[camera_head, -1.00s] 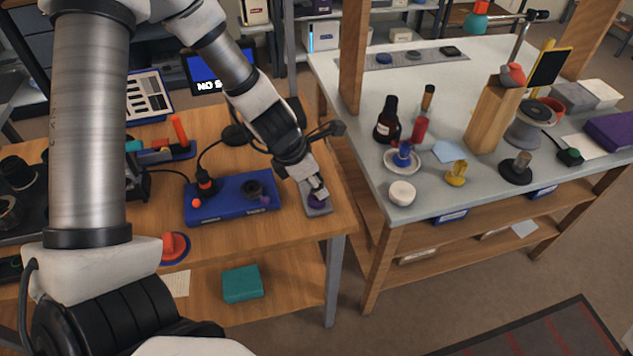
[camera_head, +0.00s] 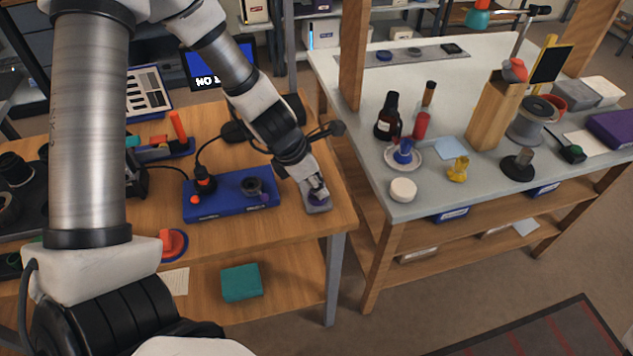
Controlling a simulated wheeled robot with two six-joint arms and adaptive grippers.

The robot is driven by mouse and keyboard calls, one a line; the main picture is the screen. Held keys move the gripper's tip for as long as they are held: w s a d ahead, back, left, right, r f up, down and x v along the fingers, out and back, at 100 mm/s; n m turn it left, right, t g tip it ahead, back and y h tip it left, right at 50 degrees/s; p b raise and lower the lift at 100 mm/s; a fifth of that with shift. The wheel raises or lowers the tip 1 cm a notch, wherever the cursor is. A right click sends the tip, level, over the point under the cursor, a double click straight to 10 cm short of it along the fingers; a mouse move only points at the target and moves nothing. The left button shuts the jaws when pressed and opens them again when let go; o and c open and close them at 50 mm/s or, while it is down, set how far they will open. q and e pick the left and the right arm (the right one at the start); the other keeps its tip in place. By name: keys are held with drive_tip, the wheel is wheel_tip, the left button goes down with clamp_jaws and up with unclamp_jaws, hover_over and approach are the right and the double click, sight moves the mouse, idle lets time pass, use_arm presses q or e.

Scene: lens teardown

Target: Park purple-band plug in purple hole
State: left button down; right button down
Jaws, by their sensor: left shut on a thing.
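My left gripper (camera_head: 319,192) reaches down at the right end of the wooden bench. It is shut on the purple-band plug (camera_head: 317,200), of which only a little purple shows under the fingertips. The plug is at a small grey plate (camera_head: 320,209) near the bench's right edge. The fingers hide the hole, so I cannot tell whether the plug sits in it or just above it. My right gripper is not in view.
A red button (camera_head: 173,243) is at the bench's front. A grey table (camera_head: 440,200) with bottles stands to the right, across a gap.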

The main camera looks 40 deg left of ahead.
use_arm(q)
drive_tip(key=shift+f, duration=0.2)
idle(0.4)
drive_tip(key=c, duration=0.8)
unclamp_jaws()
drive_tip(key=shift+c, duration=0.2)
